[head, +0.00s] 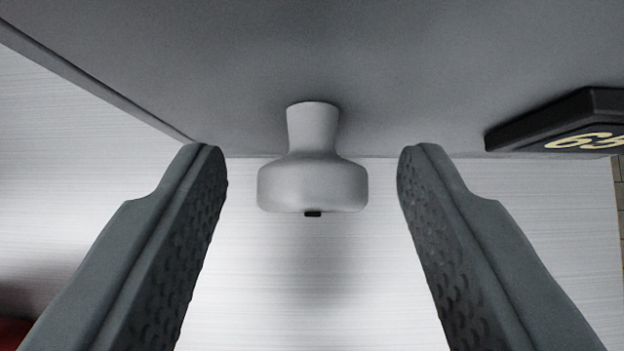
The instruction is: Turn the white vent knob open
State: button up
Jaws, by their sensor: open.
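The white vent knob (312,185) sticks out from a grey panel (300,60) on a narrower neck, in the middle of the head view. A small dark mark shows on its lower edge. My gripper (311,165) is open, with one finger to the left of the knob and one to the right. A clear gap shows between each finger and the knob, so neither appears to touch it. The fingers' inner faces are textured and empty.
A black block with yellow characters (570,122) is fixed at the panel's right side, right of my right finger. A pale, finely lined surface (310,300) lies behind and below the knob. A bit of red (12,333) shows at the lower left corner.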

jog(key=c, duration=0.9)
jog(key=shift+c, duration=0.2)
jog(key=n+h, duration=0.2)
jog(key=h, duration=0.1)
jog(key=shift+a, duration=0.35)
jog(key=n+h, duration=0.1)
jog(key=h, duration=0.2)
jog(key=shift+a+f+n+t+h, duration=0.2)
jog(key=shift+n+t+h, duration=0.1)
jog(key=shift+n, duration=0.1)
jog(key=o, duration=0.9)
jog(key=shift+o, duration=0.2)
